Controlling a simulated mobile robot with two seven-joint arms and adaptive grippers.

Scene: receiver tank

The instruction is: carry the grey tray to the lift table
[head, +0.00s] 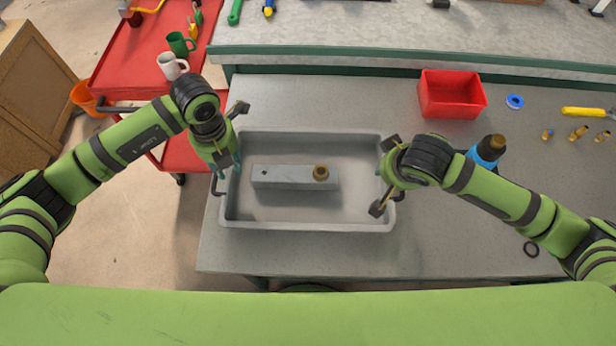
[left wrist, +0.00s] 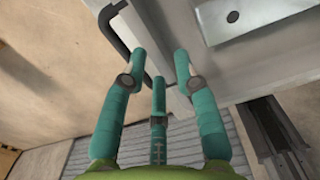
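The grey tray (head: 300,212) lies flat on the grey workbench. It holds a grey metal bar (head: 290,178) with a brass fitting (head: 320,173) on top. My left gripper (head: 226,170) is at the tray's left end, by its dark handle (head: 215,186). In the left wrist view, the teal fingers (left wrist: 156,66) are spread, with the dark handle (left wrist: 137,60) and the tray's edge between or just beyond them; no grip shows. I cannot make out a lift table with certainty.
A red cart (head: 125,60) with mugs (head: 172,67) stands at the left. Floor shows at the lower left.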

